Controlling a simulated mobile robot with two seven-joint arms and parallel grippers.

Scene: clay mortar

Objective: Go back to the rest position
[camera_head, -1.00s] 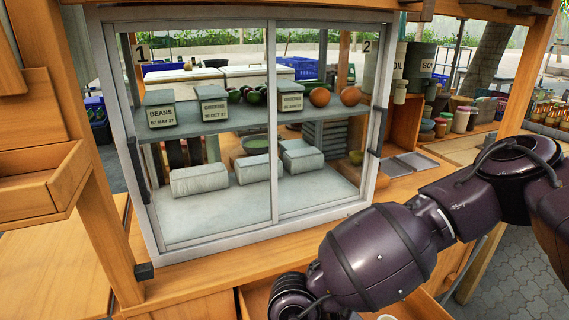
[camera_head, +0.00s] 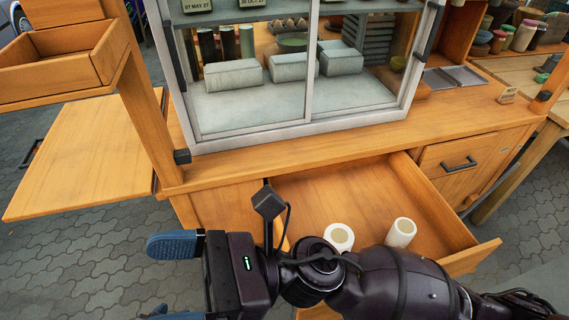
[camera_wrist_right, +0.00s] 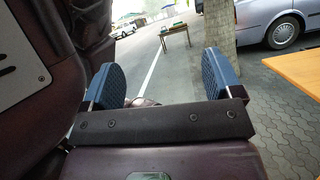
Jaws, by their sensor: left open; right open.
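An open wooden drawer (camera_head: 330,185) juts from the stall; it holds two white cylinders (camera_head: 401,232), and my dark arm crosses its front. A glass cabinet (camera_head: 250,140) stands on the counter. A wooden side shelf (camera_head: 85,160) juts out left. Paving lies clear at lower left.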

